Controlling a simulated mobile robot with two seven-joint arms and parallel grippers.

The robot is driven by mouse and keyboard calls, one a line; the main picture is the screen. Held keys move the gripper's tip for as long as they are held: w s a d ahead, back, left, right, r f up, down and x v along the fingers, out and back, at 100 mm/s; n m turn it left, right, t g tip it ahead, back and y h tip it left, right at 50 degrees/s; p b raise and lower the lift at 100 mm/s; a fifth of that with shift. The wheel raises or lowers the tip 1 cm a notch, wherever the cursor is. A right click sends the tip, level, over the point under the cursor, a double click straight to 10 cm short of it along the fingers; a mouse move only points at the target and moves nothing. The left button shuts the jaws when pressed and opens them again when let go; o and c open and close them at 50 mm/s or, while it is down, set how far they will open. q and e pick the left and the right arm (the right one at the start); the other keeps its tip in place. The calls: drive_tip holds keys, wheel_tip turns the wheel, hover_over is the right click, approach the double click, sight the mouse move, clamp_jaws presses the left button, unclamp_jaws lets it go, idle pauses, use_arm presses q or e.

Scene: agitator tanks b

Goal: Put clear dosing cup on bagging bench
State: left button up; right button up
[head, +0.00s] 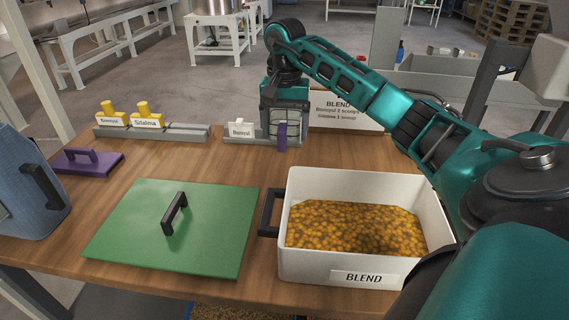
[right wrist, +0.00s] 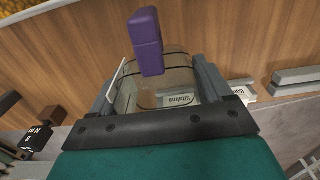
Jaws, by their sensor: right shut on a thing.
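My right gripper (head: 283,122) is at the back of the wooden table (head: 250,165), beside the grey card rail. It is shut on a clear cup with a purple handle (head: 282,136). In the right wrist view the see-through cup (right wrist: 150,88) sits between the two grey fingers, its purple handle (right wrist: 147,40) pointing away from the wrist. A Sitalma label shows through or behind the cup. I cannot tell whether the cup touches the table. My left gripper is not in view. No bench is marked as the bagging bench.
A white BLEND bin (head: 365,268) of orange-brown grains stands front right, by a green lid (head: 165,245). A purple lid (head: 87,162) and a blue container (head: 30,200) are at left. Card rails (head: 160,132) and a BLEND sign (head: 335,110) line the back. White tables (head: 110,30) stand beyond.

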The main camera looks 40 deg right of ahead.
sight(285, 175)
wheel_tip(285, 175, down, 10)
drive_tip(key=shift+r, duration=0.1)
idle(0.4)
drive_tip(key=shift+b, duration=0.3)
drive_tip(key=shift+f, duration=0.3)
drive_tip(key=o, duration=1)
drive_tip(key=shift+r, duration=0.1)
